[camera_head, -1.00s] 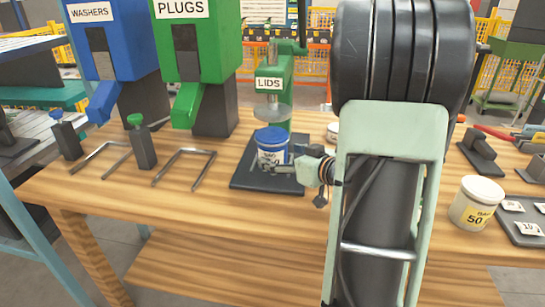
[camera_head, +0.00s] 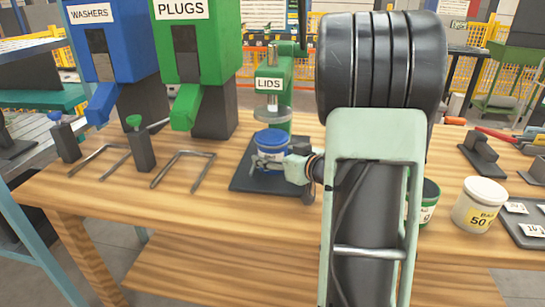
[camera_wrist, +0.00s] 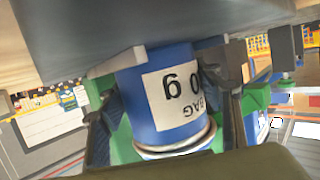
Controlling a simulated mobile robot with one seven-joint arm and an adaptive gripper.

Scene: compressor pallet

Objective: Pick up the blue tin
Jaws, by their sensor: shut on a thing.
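The blue tin (camera_head: 270,149) has a blue lid and a white label. It is upright at the black base plate (camera_head: 243,180) of the green lid press (camera_head: 279,92) marked LIDS. In the wrist view the blue tin (camera_wrist: 172,95) sits upside down in the picture between the two dark fingers. My gripper (camera_wrist: 170,105) is shut on it, one finger on each side. In the head view my gripper (camera_head: 268,162) reaches the tin from the right. Whether the tin's bottom touches the plate is not clear.
A white tin marked 50 (camera_head: 480,204) and a green tin (camera_head: 429,201) stand to the right. A blue WASHERS dispenser (camera_head: 111,50) and a green PLUGS dispenser (camera_head: 190,60) stand at the left. Metal U-shaped frames lie in front of them. The table front (camera_head: 220,225) is clear.

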